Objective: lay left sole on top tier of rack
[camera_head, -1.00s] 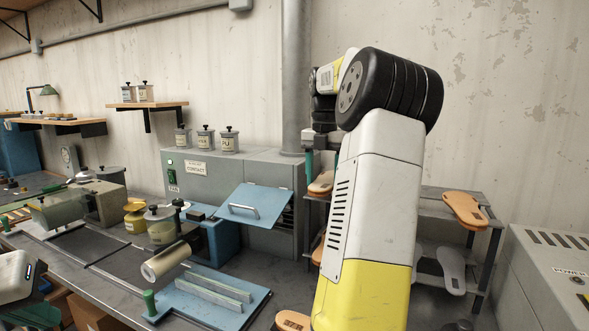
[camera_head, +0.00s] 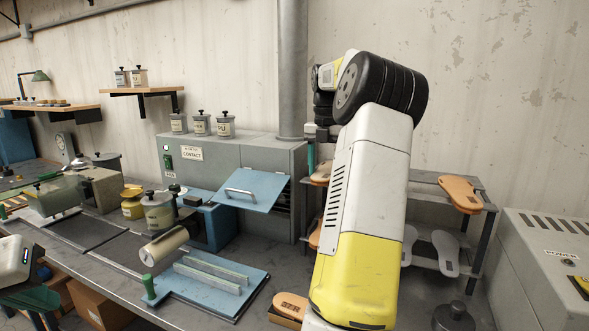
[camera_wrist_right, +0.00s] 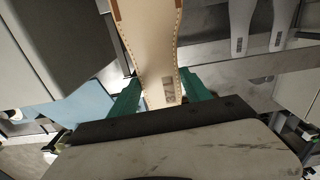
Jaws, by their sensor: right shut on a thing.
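My right gripper (camera_head: 312,150) is shut on a tan sole (camera_wrist_right: 152,45). In the wrist view the sole sits between the two green fingers and points away from the gripper. In the head view only a small part of this sole (camera_head: 321,172) shows, at the left end of the grey rack (camera_head: 425,198); my right arm hides the rest. I cannot tell whether it touches the top tier. Another tan sole (camera_head: 461,193) lies at the right end of the top tier. My left gripper (camera_head: 36,300) is at the lower left edge, partly cut off.
Grey soles (camera_head: 445,252) are on the lower tier. A tan sole (camera_head: 291,302) lies at the front of the bench. A dark knobbed weight (camera_head: 454,316) stands front right. A blue open lid (camera_head: 252,189) and grey cabinet (camera_head: 225,160) stand left of the rack.

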